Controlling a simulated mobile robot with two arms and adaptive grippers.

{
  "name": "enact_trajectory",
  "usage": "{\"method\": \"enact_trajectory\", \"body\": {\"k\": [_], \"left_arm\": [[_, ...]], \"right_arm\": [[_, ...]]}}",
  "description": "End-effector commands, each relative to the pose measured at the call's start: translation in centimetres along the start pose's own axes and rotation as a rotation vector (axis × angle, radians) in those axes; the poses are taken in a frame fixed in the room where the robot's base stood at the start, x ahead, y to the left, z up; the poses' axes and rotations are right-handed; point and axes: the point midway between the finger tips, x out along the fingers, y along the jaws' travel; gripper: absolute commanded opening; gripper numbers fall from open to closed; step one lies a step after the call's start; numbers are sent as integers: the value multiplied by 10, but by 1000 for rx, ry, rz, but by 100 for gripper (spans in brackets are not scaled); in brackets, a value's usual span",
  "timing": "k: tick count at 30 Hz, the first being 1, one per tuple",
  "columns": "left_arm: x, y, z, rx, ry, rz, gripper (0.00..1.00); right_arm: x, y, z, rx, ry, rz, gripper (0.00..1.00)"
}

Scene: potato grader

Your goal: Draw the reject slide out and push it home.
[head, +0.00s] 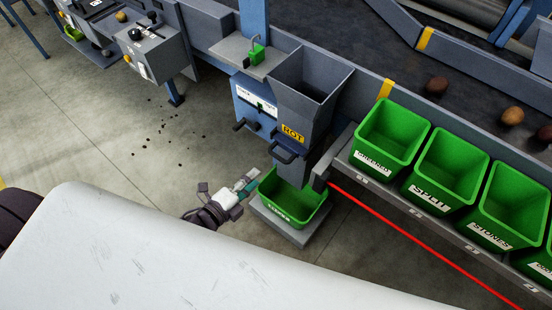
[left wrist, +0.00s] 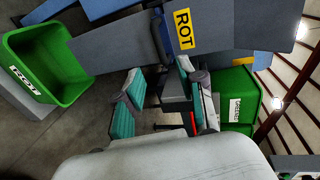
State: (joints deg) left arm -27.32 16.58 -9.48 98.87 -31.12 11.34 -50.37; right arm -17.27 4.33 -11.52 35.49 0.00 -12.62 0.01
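The grey reject chute (head: 311,86) carries a yellow ROT label (head: 292,133) and stands over a green crate. A dark handle (head: 284,157) sits low on its front, below the label; I take it for the reject slide's handle. In the left wrist view a dark bar (left wrist: 160,37) beside the ROT label (left wrist: 184,30) looks like the same handle. My left gripper (head: 248,183) is below and left of the handle, beside the crate. In the left wrist view its teal-padded fingers (left wrist: 162,92) are apart with nothing held between them. The slide plate itself is hard to make out.
The green ROT crate (head: 284,219) stands on a grey base below the chute, close to my left gripper. Green bins (head: 383,157) line a shelf at right. A second dark handle (head: 239,125) is on the blue panel. Floor at left is mostly free.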

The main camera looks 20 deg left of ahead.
Motion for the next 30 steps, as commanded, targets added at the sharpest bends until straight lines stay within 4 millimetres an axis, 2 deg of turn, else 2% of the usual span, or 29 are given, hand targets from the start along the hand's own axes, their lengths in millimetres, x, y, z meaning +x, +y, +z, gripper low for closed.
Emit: {"method": "enact_trajectory", "body": {"k": [9,15,21,30], "left_arm": [[69,-2,0,-3,-1,-2,39],[103,0,0,-5,-2,0,39],[118,0,0,-5,-1,1,39],[120,0,0,-6,-1,2,39]], "right_arm": [[-3,7,0,-3,0,8,0],[-2,7,0,-2,0,8,0],[-1,7,0,-2,1,8,0],[-1,2,-2,1,2,3,0]]}}
